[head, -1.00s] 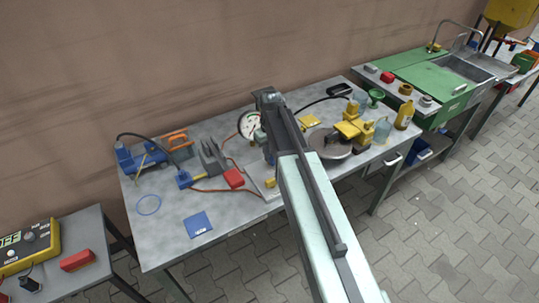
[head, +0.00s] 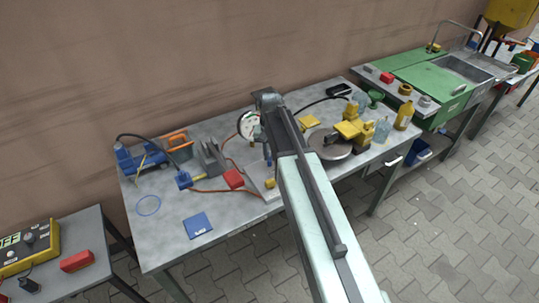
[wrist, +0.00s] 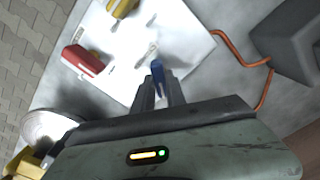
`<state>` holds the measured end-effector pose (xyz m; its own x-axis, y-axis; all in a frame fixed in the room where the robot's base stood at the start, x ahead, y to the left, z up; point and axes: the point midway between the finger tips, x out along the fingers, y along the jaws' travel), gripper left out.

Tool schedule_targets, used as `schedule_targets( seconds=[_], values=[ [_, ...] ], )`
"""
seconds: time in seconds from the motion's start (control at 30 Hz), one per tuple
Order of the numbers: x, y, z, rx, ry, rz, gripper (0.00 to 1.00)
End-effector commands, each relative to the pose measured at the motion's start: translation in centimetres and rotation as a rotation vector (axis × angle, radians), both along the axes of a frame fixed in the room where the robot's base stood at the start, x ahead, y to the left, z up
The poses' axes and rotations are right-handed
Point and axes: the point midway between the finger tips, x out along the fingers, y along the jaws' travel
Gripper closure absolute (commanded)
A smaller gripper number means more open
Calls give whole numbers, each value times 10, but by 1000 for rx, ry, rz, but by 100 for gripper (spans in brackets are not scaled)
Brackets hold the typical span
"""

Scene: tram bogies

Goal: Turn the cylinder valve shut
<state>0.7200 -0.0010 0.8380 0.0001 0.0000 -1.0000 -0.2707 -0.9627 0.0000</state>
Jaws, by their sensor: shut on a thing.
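In the wrist view, my gripper (wrist: 160,88) is shut on a small blue handle (wrist: 157,72), which stands up between the fingertips. A pale metal fitting (wrist: 150,50) shows just beyond it over a light plate (wrist: 190,45). I take the blue handle for the valve's, but the cylinder valve's body is not clearly seen. In the head view my arm reaches over the workbench and hides most of the gripper and the valve. A round white gauge (head: 249,125) stands just left of the arm's end.
A red block (head: 233,178) and a grey finned block (head: 211,158) lie left of the arm. A round metal disc (head: 328,149) and a yellow device (head: 352,128) stand to the right.

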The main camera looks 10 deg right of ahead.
Motion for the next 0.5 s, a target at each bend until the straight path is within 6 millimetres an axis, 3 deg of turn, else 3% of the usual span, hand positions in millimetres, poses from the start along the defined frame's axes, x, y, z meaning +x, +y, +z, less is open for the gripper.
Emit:
schedule_targets(
  seconds=[0.5],
  values=[
    [0,0,0,-1,0,-488,100]
  ],
)
